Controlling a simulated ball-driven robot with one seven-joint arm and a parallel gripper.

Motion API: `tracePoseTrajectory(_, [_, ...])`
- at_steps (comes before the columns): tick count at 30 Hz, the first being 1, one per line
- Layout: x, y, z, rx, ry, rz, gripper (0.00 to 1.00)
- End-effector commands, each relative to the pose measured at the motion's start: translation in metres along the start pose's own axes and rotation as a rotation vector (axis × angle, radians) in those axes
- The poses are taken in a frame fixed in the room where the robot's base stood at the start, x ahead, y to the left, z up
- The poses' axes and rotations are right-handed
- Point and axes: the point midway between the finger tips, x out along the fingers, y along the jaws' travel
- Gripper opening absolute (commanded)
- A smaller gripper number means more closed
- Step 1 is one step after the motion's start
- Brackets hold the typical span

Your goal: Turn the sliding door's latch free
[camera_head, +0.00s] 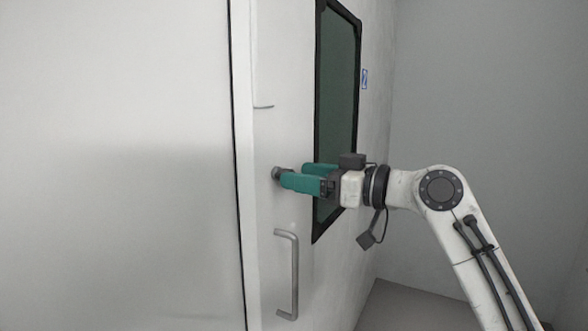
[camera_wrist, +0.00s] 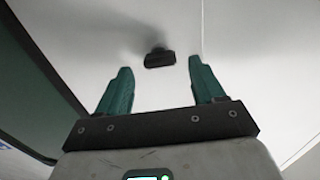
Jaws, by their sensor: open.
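The sliding door (camera_head: 283,80) is a pale panel with a dark-framed green window on its right. A small dark latch knob (camera_head: 277,173) sits on the door above the handle, and it also shows in the wrist view (camera_wrist: 159,58) as a dark block. My gripper (camera_head: 296,178) has green fingers and reaches to the door from the right, its tips close to the latch. In the wrist view my gripper (camera_wrist: 161,80) is open, with the latch ahead of and between the fingertips. The fingers do not appear closed on it. I cannot tell whether either finger touches it.
A grey vertical bar handle (camera_head: 294,274) is below the latch. The window (camera_head: 340,70) lies behind my gripper. A small blue sign (camera_head: 364,79) is on the wall beside it. Grey floor (camera_head: 400,306) shows at the lower right.

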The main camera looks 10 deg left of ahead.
Motion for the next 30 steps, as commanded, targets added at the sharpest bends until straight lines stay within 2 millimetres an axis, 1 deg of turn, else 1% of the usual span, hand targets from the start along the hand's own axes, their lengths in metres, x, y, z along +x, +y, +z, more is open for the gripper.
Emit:
tracePoseTrajectory(1, [0.008, 0.0, -0.001, 0.002, -0.001, -0.001, 0.68])
tracePoseTrajectory(6, [0.023, 0.0, -0.001, 0.001, 0.0, -0.001, 0.68])
tracePoseTrajectory(10, [0.027, 0.0, 0.0, 0.001, -0.001, 0.0, 0.68])
tracePoseTrajectory(17, [0.028, 0.0, 0.001, 0.001, -0.001, 0.0, 0.68])
tracePoseTrajectory(30, [0.027, 0.0, 0.001, 0.001, 0.0, 0.001, 0.27])
